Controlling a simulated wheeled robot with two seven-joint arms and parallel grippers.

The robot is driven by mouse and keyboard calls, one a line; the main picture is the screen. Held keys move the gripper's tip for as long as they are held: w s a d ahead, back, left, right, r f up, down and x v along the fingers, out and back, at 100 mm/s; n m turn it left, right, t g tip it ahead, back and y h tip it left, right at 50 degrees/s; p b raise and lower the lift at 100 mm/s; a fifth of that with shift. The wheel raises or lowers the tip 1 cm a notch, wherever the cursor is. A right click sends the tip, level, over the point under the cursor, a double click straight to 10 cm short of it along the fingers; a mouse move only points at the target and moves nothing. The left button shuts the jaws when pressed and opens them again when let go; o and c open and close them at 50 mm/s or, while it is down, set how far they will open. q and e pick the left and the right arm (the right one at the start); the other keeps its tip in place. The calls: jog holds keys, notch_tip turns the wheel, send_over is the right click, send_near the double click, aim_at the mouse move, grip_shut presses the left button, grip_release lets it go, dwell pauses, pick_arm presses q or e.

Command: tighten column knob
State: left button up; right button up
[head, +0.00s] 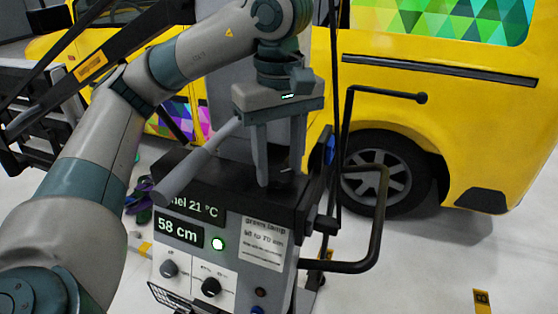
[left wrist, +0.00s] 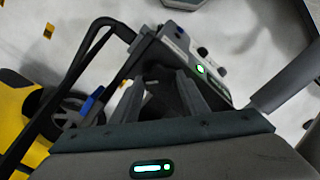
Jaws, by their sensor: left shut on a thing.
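My left gripper (head: 281,178) points down over the top of a grey control unit (head: 205,270), its two fingers straddling something dark. In the left wrist view my left gripper (left wrist: 163,88) has a dark part between its fingers, apparently the column knob (left wrist: 167,97). The knob's outline is hard to make out against the dark top, and in the head view the fingers partly hide it. The control unit's display reads 58 cm, beside a lit green button (head: 218,244). My right gripper is not in view.
A grey lever handle (head: 180,178) sticks out left of my gripper. A black bent handle bar (head: 378,225) juts from the unit's right side, near a blue part (head: 330,149). A yellow van (head: 460,110) stands behind. Pale floor lies open at the lower right.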

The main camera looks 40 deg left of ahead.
pick_arm(q)
jog(key=m, duration=0.3)
jog(key=shift+r+m, duration=0.1)
jog(key=shift+m, duration=2.4)
jog(key=shift+m+p, duration=0.3)
jog(key=shift+m, duration=0.5)
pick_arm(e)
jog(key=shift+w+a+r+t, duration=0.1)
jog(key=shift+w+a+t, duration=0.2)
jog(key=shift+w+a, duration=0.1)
pick_arm(q)
jog(key=o, duration=1.1)
jog(key=shift+c, duration=0.2)
